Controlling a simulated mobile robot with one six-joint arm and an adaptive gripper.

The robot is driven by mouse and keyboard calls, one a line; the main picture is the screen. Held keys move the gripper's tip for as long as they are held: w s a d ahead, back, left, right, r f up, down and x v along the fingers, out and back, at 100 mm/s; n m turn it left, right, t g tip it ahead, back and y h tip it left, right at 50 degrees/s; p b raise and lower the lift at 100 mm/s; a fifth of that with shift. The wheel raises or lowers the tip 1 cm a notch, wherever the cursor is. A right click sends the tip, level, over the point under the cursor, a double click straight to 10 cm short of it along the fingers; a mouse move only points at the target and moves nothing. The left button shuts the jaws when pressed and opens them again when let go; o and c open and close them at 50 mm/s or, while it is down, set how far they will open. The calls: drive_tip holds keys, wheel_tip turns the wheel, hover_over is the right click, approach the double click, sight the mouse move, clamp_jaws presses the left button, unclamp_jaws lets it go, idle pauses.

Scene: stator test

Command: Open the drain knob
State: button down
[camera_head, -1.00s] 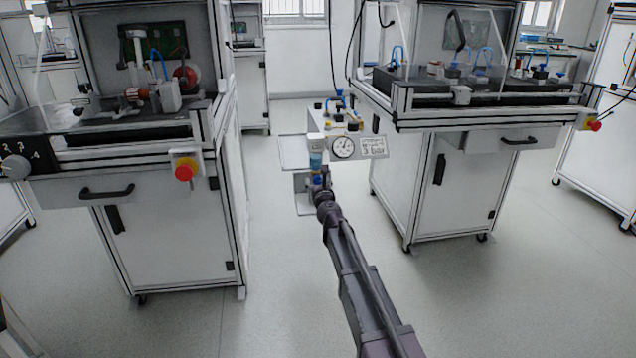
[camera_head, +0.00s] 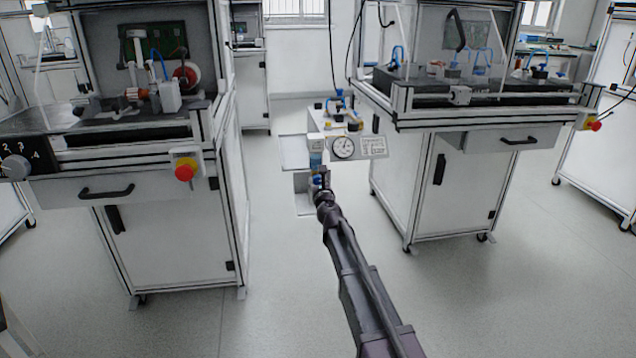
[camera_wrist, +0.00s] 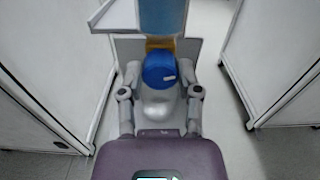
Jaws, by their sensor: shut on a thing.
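The drain knob (camera_wrist: 160,72) is blue with a small pale mark, in the middle of the wrist view. It sits under a yellow-brown collar and a bluish filter bowl (camera_wrist: 162,18). My gripper (camera_wrist: 160,88) has its two fingers on either side of the knob and is shut on it. In the head view, my gripper (camera_head: 320,182) is at the knob below the bowl (camera_head: 316,158), and the knob is mostly hidden there. A round pressure gauge (camera_head: 343,147) is to the right of the bowl.
A label plate (camera_head: 373,147) is beside the gauge. A workbench (camera_head: 165,245) stands on the left and another (camera_head: 462,185) on the right. A light grey shelf (camera_head: 295,152) is left of the bowl.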

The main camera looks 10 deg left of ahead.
drive_tip(key=n, duration=0.7)
drive_tip(key=shift+w+a, duration=0.1)
drive_tip(key=n, duration=0.3)
drive_tip(key=shift+n, duration=0.3)
drive_tip(key=shift+f+n, duration=0.1)
drive_tip(key=shift+n, duration=1.9)
drive_tip(key=shift+a, duration=0.1)
drive_tip(key=shift+c, duration=1.5)
unclamp_jaws()
drive_tip(key=v, duration=1.2)
